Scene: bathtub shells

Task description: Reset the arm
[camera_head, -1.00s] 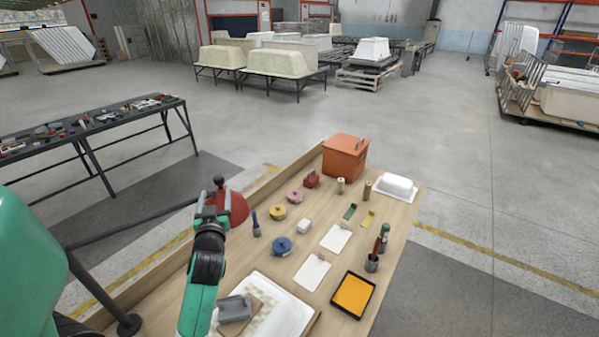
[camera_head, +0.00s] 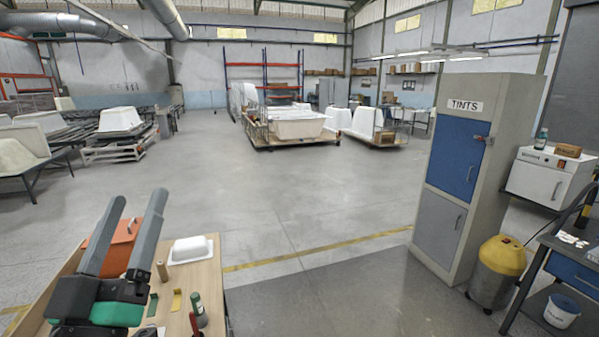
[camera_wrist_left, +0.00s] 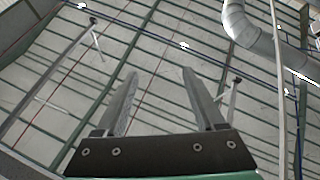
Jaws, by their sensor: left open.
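My left gripper (camera_head: 131,232) is raised over the left part of the wooden workbench (camera_head: 207,281) in the head view, its two grey fingers pointing up. The fingers are apart with nothing between them. In the left wrist view the same open fingers (camera_wrist_left: 160,92) point toward the ceiling, and nothing is held. The gripper partly hides an orange box (camera_head: 118,243) on the bench. My right gripper is not in view.
A tints cabinet (camera_head: 462,180), a yellow-topped drum (camera_head: 498,268) and a dark side table (camera_head: 560,270) stand at right. The grey floor between is clear.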

